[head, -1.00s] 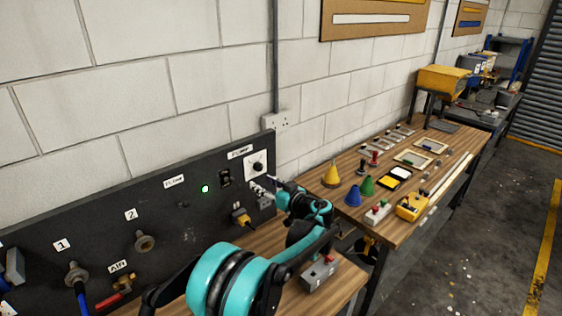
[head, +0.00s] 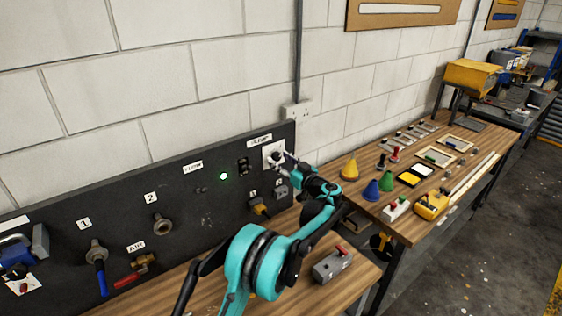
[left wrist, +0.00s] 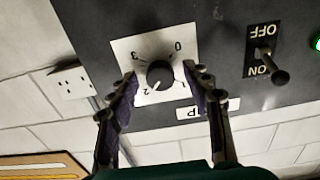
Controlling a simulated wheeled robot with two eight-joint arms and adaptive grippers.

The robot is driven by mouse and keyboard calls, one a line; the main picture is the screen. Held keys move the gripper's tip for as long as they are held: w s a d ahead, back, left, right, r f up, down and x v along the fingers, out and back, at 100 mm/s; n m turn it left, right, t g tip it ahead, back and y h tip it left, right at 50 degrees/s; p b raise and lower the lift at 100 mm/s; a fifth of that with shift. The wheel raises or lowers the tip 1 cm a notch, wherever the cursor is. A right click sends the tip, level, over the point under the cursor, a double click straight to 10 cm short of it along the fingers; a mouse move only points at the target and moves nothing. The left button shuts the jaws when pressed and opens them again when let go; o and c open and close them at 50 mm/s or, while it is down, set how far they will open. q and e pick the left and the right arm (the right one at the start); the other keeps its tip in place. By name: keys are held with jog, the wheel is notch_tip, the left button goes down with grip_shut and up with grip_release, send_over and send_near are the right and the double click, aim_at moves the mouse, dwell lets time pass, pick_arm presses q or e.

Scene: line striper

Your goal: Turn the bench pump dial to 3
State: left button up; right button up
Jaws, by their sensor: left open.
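The pump dial (left wrist: 159,74) is a black round knob on a white plate with figures around it, on a dark panel. Its white mark points down and left in the left wrist view, close to the figure 2; the 3 is at the plate's left edge. My left gripper (left wrist: 165,79) is open, with one finger on each side of the knob; I cannot tell whether they touch it. In the head view my left gripper (head: 289,164) is in front of the dial (head: 276,156) and partly covers it. My right gripper is not in view.
An ON/OFF toggle switch (left wrist: 270,64) is beside the dial, with a green light (head: 223,176) further along. Below the dial are a grey box (head: 281,191) and a yellow-and-black plug (head: 258,205). A grey box with a red switch (head: 333,264) stands on the bench.

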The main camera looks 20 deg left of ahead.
pick_arm(q)
grip_shut()
jog(key=m+b, duration=0.1)
jog(key=m, duration=0.8)
jog(key=shift+s+b, duration=0.1)
jog(key=shift+b, duration=0.25)
jog(key=m, duration=0.4)
jog(key=shift+m, duration=0.3)
jog(key=shift+r+m+b, duration=0.1)
jog(key=shift+m+b, duration=0.2)
jog(key=shift+m, duration=1.9)
